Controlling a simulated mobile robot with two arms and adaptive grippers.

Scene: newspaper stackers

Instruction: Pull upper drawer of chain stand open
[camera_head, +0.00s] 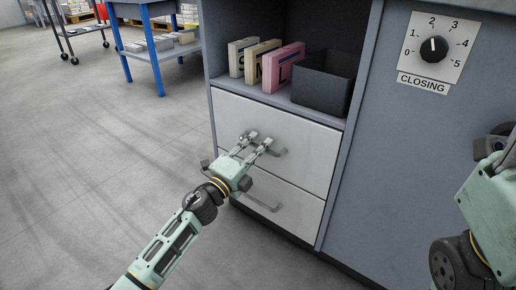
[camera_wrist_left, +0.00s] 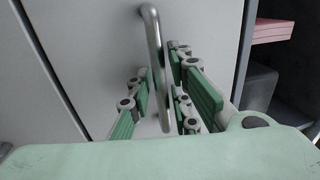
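The chain stand (camera_head: 345,200) is a grey cabinet with two pale drawers under an open shelf. The upper drawer (camera_head: 310,146) looks closed, its front flush with the frame. Its metal bar handle (camera_head: 281,152) also shows in the left wrist view (camera_wrist_left: 154,40). My left gripper (camera_head: 258,141) is at this handle, its fingers apart on either side of the bar. In the left wrist view the bar runs between the green finger pads (camera_wrist_left: 160,95), with narrow gaps visible. My right arm shows at the right edge, but its gripper fingers are not in view.
The lower drawer (camera_head: 300,207) has a similar handle (camera_head: 262,204) below my left gripper. Boxes (camera_head: 283,68) and a dark bin (camera_head: 322,84) stand on the shelf above. A dial panel (camera_head: 433,52) is at right. The floor at left is clear up to a blue-legged table (camera_head: 155,58).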

